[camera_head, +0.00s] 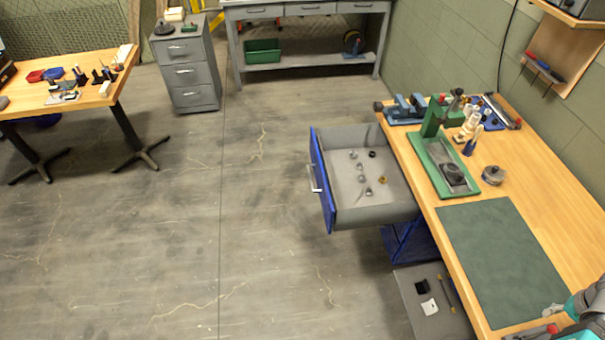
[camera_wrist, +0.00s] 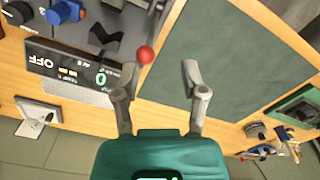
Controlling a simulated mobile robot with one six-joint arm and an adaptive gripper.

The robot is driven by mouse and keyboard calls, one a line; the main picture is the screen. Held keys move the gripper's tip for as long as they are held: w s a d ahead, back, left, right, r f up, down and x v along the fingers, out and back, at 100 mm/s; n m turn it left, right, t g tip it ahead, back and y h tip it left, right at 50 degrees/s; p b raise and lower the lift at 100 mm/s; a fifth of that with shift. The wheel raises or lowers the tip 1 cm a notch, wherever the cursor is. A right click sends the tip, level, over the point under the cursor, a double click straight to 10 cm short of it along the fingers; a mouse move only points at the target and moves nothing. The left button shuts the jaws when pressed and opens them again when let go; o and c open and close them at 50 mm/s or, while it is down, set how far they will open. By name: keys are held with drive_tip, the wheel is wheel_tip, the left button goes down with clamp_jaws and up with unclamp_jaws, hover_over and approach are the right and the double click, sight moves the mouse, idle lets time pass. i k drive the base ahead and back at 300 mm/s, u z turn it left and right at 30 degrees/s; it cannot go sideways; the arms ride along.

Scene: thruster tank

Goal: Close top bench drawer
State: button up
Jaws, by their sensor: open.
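The top bench drawer (camera_head: 323,188) is pulled far out from the left side of the wooden workbench (camera_head: 540,170). It has a blue front, a silver handle (camera_head: 313,178) and grey walls, and several small metal parts lie inside. In the wrist view, my gripper (camera_wrist: 158,78) is open and empty, with its fingers apart above the bench top near the green mat. The drawer does not show in that view.
A green press (camera_head: 438,150) and a dark green mat (camera_head: 510,250) lie on the bench. Below the drawer is a grey surface with small items.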

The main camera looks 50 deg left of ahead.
sight(345, 205)
drive_tip(key=u, duration=0.55)
drive_tip(key=k, duration=1.2)
drive_tip(key=u, duration=1)
drive_tip(key=i, duration=1)
drive_tip(key=u, duration=0.05)
